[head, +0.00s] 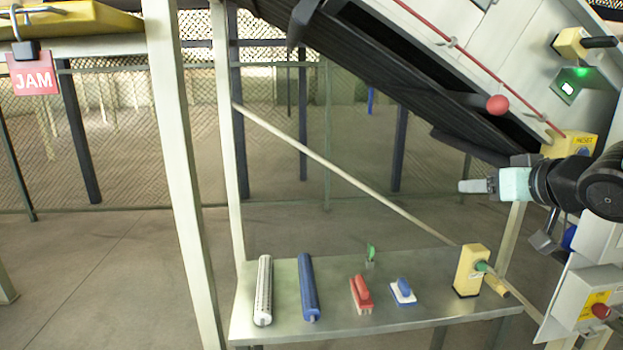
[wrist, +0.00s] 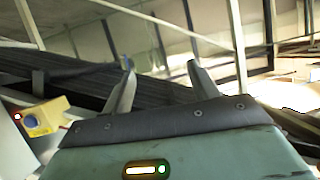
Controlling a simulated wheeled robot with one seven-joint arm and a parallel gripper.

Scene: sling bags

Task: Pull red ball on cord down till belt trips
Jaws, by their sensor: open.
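The red ball (head: 497,105) hangs just under a red cord (head: 440,40) that runs along the side of a sloping conveyor. The black belt (head: 370,75) slopes down to the right; it also shows in the wrist view (wrist: 80,82). A panel light (head: 568,88) beside it glows green. My gripper (head: 465,186) points left, below the ball and apart from it. In the wrist view my gripper (wrist: 160,72) has its two fingers spread with nothing between them. I cannot make out the ball in the wrist view.
A yellow box (head: 570,144) marked RESET sits at the cord's lower end, close above my arm. A metal bench (head: 335,320) below holds two rollers, two brushes and a yellow block (head: 469,270). A post (head: 180,170) stands left. Space left of my gripper is clear.

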